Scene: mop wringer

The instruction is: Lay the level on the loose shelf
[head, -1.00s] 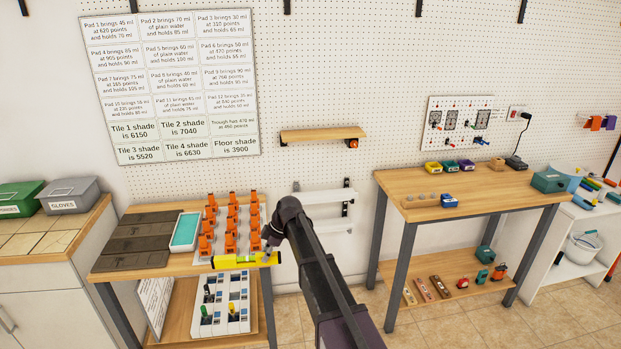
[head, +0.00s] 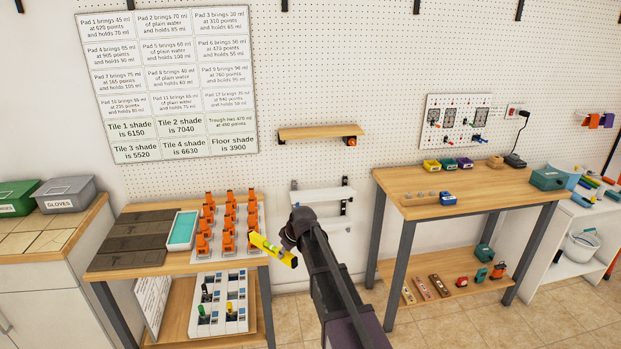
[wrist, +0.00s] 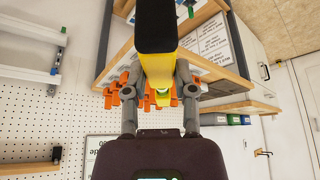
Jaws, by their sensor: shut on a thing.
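The yellow level (head: 272,249) is held in my gripper (wrist: 158,92), in the air off the right front of the left workbench. In the head view it slants down to the right. In the wrist view the level (wrist: 157,62) runs between both fingers, its dark end nearest the camera. A wooden shelf (head: 318,132) with an orange knob at its right bracket is on the pegboard, empty. A white shelf (head: 318,197) on brackets is below it, partly hidden by my arm. I cannot tell from looks alone which shelf is loose.
The left workbench (head: 165,276) bears orange clamp-like items (head: 229,225), a teal tray (head: 183,229) and dark slabs. The right workbench (head: 500,184) carries small boxes and tools. A lettered board (head: 168,85) hangs on the wall. Free floor lies between the benches.

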